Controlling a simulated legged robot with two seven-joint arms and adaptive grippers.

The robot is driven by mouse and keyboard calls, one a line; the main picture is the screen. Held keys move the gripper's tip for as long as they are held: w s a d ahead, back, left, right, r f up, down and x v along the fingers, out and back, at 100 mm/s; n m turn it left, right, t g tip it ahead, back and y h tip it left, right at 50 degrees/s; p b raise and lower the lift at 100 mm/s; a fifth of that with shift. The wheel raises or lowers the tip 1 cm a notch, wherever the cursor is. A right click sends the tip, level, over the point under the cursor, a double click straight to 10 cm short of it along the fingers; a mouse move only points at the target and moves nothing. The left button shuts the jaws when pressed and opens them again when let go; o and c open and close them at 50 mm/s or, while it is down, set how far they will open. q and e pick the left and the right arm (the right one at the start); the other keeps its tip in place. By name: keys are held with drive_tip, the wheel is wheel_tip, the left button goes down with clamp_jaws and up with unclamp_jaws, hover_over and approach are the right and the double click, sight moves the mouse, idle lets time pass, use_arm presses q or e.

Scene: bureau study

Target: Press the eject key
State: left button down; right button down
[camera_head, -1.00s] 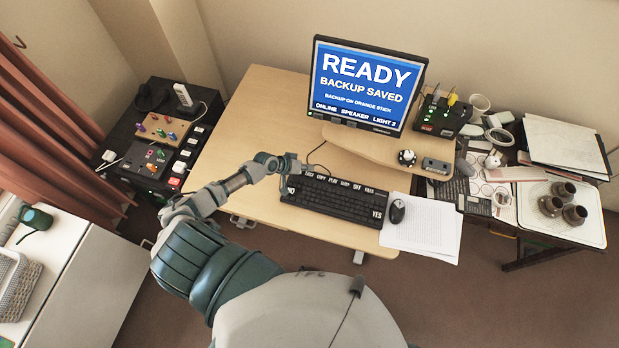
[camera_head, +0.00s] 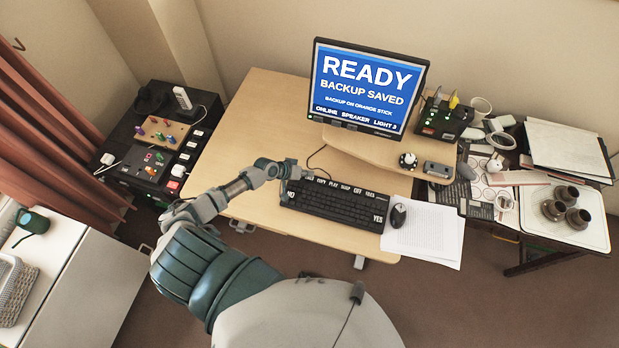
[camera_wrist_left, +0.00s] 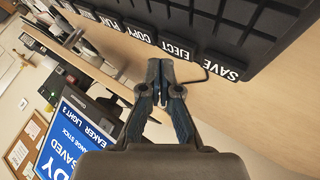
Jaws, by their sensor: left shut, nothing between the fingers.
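The black keyboard (camera_head: 335,203) lies on the desk, with a row of labelled keys along its far edge. In the left wrist view the eject key (camera_wrist_left: 178,49) sits between the SAVE key (camera_wrist_left: 228,66) and the COPY key (camera_wrist_left: 140,34). My left gripper (camera_head: 292,171) is over the far left corner of the keyboard and hides that end of the labelled row in the head view. In the left wrist view my left gripper (camera_wrist_left: 161,66) is shut and empty, its tips close to the eject key's label. I cannot tell whether they touch. My right gripper is not in view.
The monitor (camera_head: 366,85) reads READY, BACKUP SAVED. A mouse (camera_head: 398,215) rests on papers (camera_head: 430,238) right of the keyboard. A device box (camera_head: 441,118) with plugged sticks stands right of the monitor. The desk left of the keyboard (camera_head: 240,130) is bare.

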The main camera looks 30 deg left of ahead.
sight(308, 178)
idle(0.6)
use_arm(q)
drive_tip(key=shift+f, duration=0.35)
drive_tip(key=shift+f+b, duration=0.5)
drive_tip(key=shift+b, duration=0.2)
idle(0.4)
drive_tip(key=shift+r, duration=0.15)
drive_tip(key=shift+r+p, duration=0.8)
wheel_tip(308, 178, up, 5)
drive_tip(key=p, duration=0.4)
drive_tip(key=shift+p, duration=0.3)
